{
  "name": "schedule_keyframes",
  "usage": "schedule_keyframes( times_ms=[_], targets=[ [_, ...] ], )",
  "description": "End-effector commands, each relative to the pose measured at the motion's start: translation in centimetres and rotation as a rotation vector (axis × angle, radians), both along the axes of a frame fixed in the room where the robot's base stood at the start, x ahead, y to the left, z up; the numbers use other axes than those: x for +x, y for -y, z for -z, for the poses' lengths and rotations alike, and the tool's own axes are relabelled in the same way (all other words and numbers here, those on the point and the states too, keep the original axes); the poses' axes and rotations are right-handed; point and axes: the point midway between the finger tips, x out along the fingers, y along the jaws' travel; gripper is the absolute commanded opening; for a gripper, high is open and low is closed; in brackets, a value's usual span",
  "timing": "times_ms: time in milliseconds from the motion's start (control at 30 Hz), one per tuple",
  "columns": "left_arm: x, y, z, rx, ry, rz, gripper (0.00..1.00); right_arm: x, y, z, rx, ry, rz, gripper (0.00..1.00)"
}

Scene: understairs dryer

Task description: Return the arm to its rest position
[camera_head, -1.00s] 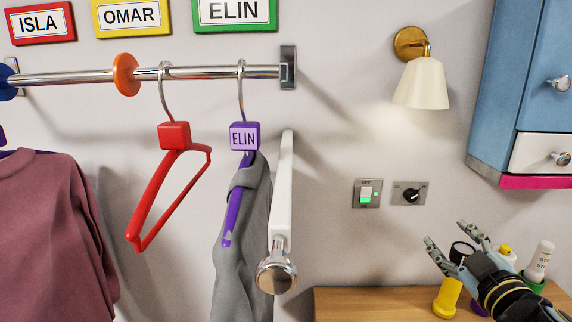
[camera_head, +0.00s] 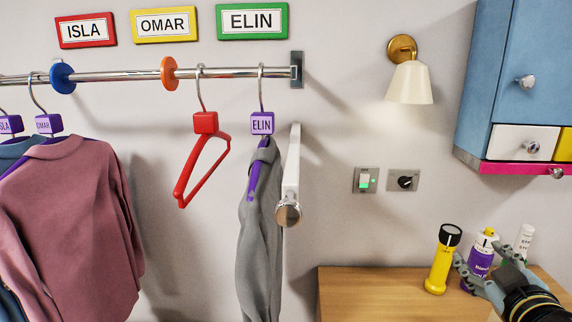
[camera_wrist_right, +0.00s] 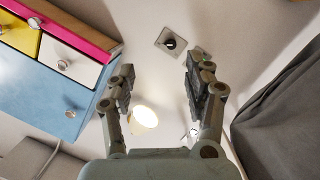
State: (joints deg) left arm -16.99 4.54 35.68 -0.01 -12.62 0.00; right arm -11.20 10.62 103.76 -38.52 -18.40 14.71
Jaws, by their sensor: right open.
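My right gripper (camera_head: 478,272) is at the lower right of the head view, in front of the wooden top and its bottles. In the right wrist view its two fingers (camera_wrist_right: 160,90) stand apart with nothing between them. Beyond them show the wall, the lit lamp (camera_wrist_right: 143,117) and a dark knob on a plate (camera_wrist_right: 169,43). My left gripper is not in the head view.
A yellow torch (camera_head: 438,262), a purple bottle (camera_head: 476,268) and a white tube (camera_head: 524,240) stand on the wooden top (camera_head: 370,285). A blue cabinet (camera_head: 505,90) hangs above. The rail (camera_head: 120,76) holds clothes and a red hanger (camera_head: 203,160).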

Motion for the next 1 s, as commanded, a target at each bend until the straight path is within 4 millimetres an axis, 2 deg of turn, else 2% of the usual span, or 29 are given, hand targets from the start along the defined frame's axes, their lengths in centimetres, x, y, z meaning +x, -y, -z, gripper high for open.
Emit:
schedule_keyframes(
  times_ms=[167,367,600,800,933,967,1000],
  targets=[
    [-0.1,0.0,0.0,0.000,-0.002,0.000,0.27,-3.5,0.9,1.1,0.089,-0.119,0.114,0.53],
    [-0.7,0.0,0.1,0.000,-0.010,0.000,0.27,-9.3,0.6,2.9,0.218,-0.330,0.230,0.53],
    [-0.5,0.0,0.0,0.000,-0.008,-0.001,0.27,-17.5,-2.2,4.5,0.358,-0.634,0.280,0.53],
    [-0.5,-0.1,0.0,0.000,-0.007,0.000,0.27,-23.6,-5.0,4.4,0.430,-0.854,0.262,0.53],
    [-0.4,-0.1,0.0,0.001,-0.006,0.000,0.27,-27.2,-6.7,3.9,0.462,-0.980,0.233,0.53],
    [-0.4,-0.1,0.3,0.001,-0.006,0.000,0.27,-27.6,-6.9,4.4,0.464,-1.000,0.229,0.53],
    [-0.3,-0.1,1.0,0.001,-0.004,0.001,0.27,-27.1,-6.7,6.3,0.463,-1.000,0.235,0.53]
  ],
)
